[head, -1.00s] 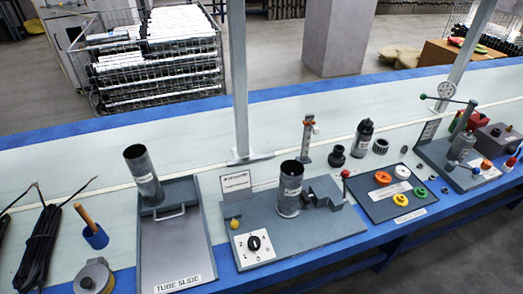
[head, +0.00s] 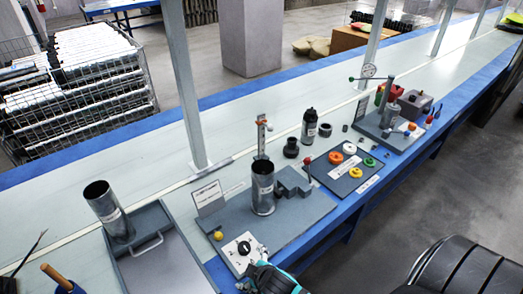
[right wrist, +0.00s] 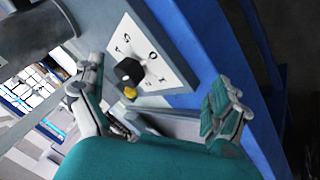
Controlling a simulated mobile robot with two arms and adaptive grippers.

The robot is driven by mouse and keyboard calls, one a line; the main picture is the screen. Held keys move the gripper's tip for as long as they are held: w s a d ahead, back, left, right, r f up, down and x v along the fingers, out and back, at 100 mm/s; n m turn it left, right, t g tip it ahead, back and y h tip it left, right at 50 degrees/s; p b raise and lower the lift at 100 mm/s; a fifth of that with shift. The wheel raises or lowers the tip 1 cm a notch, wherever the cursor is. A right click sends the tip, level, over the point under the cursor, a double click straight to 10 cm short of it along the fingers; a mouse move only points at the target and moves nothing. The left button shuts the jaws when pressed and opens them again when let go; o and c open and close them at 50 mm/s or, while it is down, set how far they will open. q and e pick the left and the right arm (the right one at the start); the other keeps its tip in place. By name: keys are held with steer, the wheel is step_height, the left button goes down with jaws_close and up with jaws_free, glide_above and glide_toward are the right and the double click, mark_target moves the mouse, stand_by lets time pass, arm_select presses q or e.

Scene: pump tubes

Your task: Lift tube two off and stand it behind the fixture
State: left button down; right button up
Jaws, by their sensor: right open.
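A grey metal tube (head: 263,190) stands upright on the fixture (head: 300,215), a flat grey base with a stepped block beside the tube. A second grey tube (head: 108,212) leans in the slide tray at the left. Their label numbers are too small to read. My right gripper (right wrist: 157,92) is open and empty. In the right wrist view its fingers are either side of the white dial plate with its black knob (right wrist: 129,71), and a grey cylinder (right wrist: 40,33) shows at upper left. In the head view only part of this teal gripper shows at the bottom edge, in front of the dial.
The slide tray (head: 165,262) lies left of the fixture. A sign (head: 207,197), a small upright post (head: 261,137) and a dark bottle (head: 309,127) stand behind or beside it. A frame post (head: 188,85) rises behind.

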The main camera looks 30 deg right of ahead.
steer(key=w+a+r+n+t+y, duration=0.2)
steer(key=w+a+r+n+t, duration=0.15)
steer(key=w+r+n, duration=0.5)
steer(key=w+a+r+n+t+y, duration=0.2)
steer(key=w+r+n+t, duration=0.3)
steer(key=r, duration=0.6)
steer(key=a+r+n+g+y, duration=0.4)
steer(key=a+r+n+y, duration=0.75)
steer(key=n, duration=0.85)
steer(key=n+g+h+p, duration=0.1)
steer(key=n+g+h, duration=0.8)
steer(key=n+h, duration=1.25)
glide_toward(263, 173)
steer(key=w+d+f+n+y, duration=0.1)
steer(key=f, duration=0.2)
steer(key=w+d+f+n+y+p, duration=0.1)
steer(key=d+f+n+y, duration=0.1)
steer(key=w+d+f+n+y+p, duration=0.1)
steer(key=d+f, duration=0.1)
steer(key=f, duration=0.1)
steer(key=shift+d+f+y, duration=0.25)
steer(key=shift+f+y, duration=0.1)
steer(key=shift+y, duration=0.05)
arm_select(q)
steer(key=r, duration=0.3)
steer(key=shift+d, duration=0.25)
